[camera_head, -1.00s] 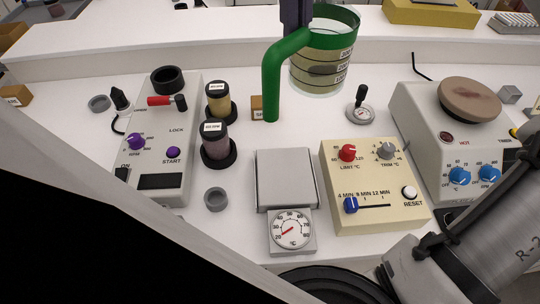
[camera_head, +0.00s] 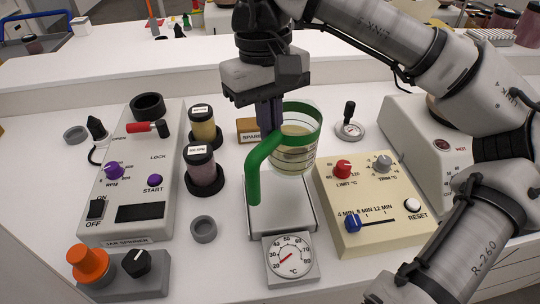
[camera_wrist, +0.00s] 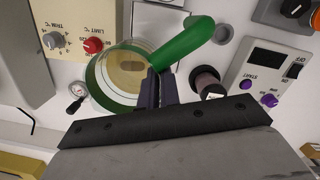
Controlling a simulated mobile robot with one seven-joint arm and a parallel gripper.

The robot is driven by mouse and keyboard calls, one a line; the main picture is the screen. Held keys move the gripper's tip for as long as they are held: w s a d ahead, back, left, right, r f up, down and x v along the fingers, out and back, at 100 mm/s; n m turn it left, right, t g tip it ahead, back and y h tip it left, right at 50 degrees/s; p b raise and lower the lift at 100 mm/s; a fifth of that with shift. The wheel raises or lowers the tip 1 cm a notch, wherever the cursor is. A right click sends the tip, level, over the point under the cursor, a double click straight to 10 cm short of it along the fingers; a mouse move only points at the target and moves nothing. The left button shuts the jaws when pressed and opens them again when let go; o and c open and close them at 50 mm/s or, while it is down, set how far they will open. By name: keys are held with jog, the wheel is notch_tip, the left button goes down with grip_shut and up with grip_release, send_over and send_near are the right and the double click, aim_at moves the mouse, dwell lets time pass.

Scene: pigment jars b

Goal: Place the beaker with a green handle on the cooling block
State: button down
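The beaker (camera_head: 296,158) is clear glass with a green rim band, a green handle and some pale yellowish content. My gripper (camera_head: 269,118) points down and is shut on the beaker near the top of its handle. The beaker hangs upright or nearly so, over the back part of the cooling block (camera_head: 284,217), a grey plate with a °C dial in front. I cannot tell how large the gap beneath it is. In the wrist view, the gripper fingers (camera_wrist: 158,89) meet the beaker (camera_wrist: 128,70) at its rim beside the handle.
Left of the block stand two dark-lidded jars (camera_head: 202,170), a grey ring (camera_head: 203,229) and a mixer unit (camera_head: 130,180). A beige timer box (camera_head: 370,205) is close on the right, with a hot plate unit (camera_head: 425,140) beyond. A small SPARE card (camera_head: 248,130) stands behind.

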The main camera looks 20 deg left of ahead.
jog(key=shift+f, duration=3)
jog(key=shift+f, duration=0.2)
jog(key=c, duration=1.6)
grip_release()
jog(key=shift+r, duration=0.15)
jog(key=r, duration=0.4)
jog(key=a+r, duration=0.1)
jog(key=r, duration=0.3)
jog(key=r+p, duration=0.1)
jog(key=r, duration=0.3)
jog(key=shift+w+a, duration=0.15)
jog(key=shift+w, duration=0.2)
